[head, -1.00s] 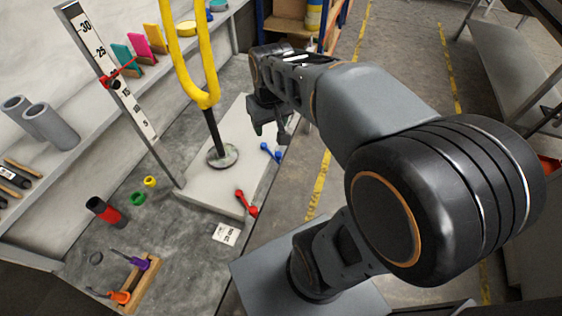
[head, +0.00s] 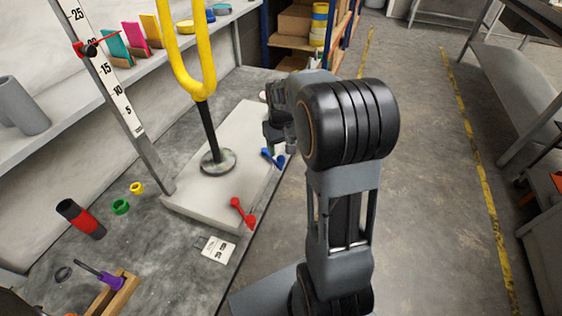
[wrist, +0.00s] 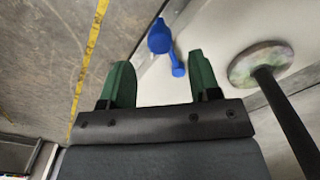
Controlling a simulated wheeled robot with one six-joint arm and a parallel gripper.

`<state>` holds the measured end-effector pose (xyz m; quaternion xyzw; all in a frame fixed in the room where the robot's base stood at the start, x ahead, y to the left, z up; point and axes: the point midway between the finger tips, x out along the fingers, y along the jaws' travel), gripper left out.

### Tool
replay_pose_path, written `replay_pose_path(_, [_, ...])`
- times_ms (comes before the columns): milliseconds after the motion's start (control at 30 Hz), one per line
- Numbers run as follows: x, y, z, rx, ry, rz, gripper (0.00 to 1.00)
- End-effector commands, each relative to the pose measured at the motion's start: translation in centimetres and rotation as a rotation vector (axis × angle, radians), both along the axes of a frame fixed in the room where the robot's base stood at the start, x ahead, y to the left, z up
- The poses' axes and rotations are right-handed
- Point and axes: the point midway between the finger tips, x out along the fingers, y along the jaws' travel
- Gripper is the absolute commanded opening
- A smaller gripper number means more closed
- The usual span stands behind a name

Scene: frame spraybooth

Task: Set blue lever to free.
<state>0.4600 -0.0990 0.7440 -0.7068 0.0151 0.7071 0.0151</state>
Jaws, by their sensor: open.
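The blue lever (head: 272,158) sits at the right edge of the pale base plate (head: 222,190), beyond the red lever (head: 241,212). In the wrist view the blue lever (wrist: 165,42) lies just ahead of my fingertips, near the plate edge, its thin end pointing down toward the gap between them. My gripper (head: 279,137) hangs close above the blue lever in the head view. In the wrist view my gripper (wrist: 158,80) has its two green fingers apart with nothing between them. I cannot read any free or locked mark by the lever.
A black post with a yellow fork (head: 192,85) rises from the plate, and its round foot (wrist: 260,64) shows right of my fingers. A scale post (head: 118,100) stands at left. A label card (head: 216,248) lies in front. The floor at right is open.

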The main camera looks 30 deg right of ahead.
Motion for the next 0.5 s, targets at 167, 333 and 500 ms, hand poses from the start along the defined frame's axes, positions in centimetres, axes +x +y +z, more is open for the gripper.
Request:
replay_pose_path(167, [0.0, 0.0, -3.1, 0.0, 0.002, 0.0, 0.57])
replay_pose_path(333, [0.0, 0.0, -4.7, 0.0, 0.002, 0.0, 0.57])
replay_pose_path(500, [0.0, 0.0, -5.4, 0.0, -0.001, 0.0, 0.57])
